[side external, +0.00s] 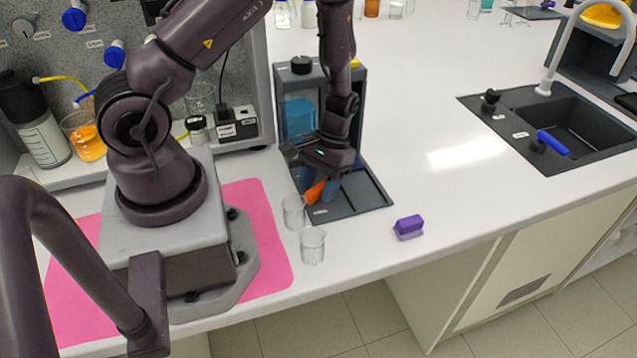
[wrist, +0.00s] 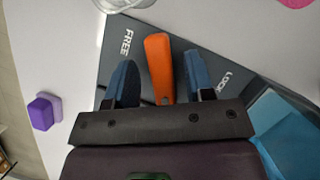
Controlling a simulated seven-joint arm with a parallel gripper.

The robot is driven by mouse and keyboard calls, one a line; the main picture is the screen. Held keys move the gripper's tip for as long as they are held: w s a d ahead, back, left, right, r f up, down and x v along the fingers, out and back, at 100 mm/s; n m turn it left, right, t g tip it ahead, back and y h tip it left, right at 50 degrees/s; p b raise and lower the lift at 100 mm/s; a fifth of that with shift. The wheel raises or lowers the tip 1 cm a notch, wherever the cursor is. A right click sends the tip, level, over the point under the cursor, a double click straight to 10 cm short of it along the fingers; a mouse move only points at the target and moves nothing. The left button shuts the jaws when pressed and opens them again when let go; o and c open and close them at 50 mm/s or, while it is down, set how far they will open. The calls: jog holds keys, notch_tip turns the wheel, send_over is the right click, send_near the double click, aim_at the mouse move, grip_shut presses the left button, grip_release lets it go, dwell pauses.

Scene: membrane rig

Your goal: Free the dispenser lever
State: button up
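The orange dispenser lever (wrist: 159,68) sits between my gripper's two blue fingers in the wrist view, with a narrow gap on each side. My gripper (wrist: 160,60) is open around it. The word FREE (wrist: 127,41) is on the base left of the lever, and LOCK (wrist: 226,82) is to its right. In the side view the lever (side external: 314,192) shows low under my gripper (side external: 323,190), partly hidden by the fingers. The dark grey dispenser (side external: 365,190) has a frame with a blue tank (side external: 300,117) behind my wrist.
Two clear beakers (side external: 294,212) (side external: 312,247) stand close to the dispenser base, near the counter's front. A purple block (side external: 408,226) lies to the right. A pink mat (side external: 268,225) lies under my base. The counter beyond, towards the sink (side external: 475,110), is clear.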

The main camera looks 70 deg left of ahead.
jog(key=v, duration=1.3)
jog(key=shift+a, duration=0.1)
jog(key=s+d+r+m+t+y, duration=0.1)
jog(key=s+d+r+m+t, duration=0.2)
jog(key=r, duration=0.7)
jog(key=s+d+r+m+t+y, duration=0.1)
jog(key=s+d+r+m+t, duration=0.2)
jog(key=s+d+r+t, duration=0.3)
notch_tip(320, 180, up, 5)
jog(key=shift+s+d+r, duration=0.2)
jog(key=shift+s+d, duration=0.5)
jog(key=shift+s, duration=0.25)
